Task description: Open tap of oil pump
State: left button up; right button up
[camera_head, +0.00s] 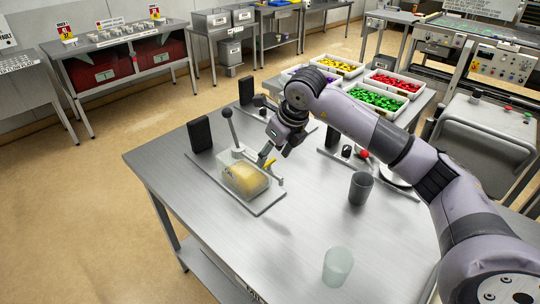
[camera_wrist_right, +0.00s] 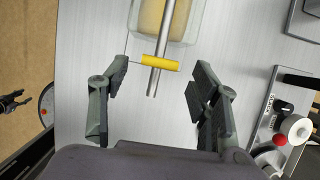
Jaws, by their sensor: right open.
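The oil pump stands on the metal table, with a clear tank (camera_head: 246,180) of yellow oil on a flat base and an upright lever with a dark knob. Its yellow tap handle (camera_head: 269,163) is beside my right gripper (camera_head: 278,151). In the right wrist view the yellow tap handle (camera_wrist_right: 154,62) lies crosswise on a metal spout pipe (camera_wrist_right: 160,80), below the tank (camera_wrist_right: 165,20). My right gripper (camera_wrist_right: 158,82) is open, its fingers apart on either side of the pipe. My left gripper is not in view.
A dark cup (camera_head: 361,188) and a pale translucent cup (camera_head: 338,266) stand on the table (camera_head: 300,240). A black block (camera_head: 199,134) stands behind the pump. Another device with a red knob (camera_wrist_right: 280,140) is at the right. The front left of the table is clear.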

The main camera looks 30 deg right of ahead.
aim_at(269, 161)
jog(key=shift+x, duration=1.55)
jog(key=c, duration=1.2)
jog(key=shift+o, duration=0.2)
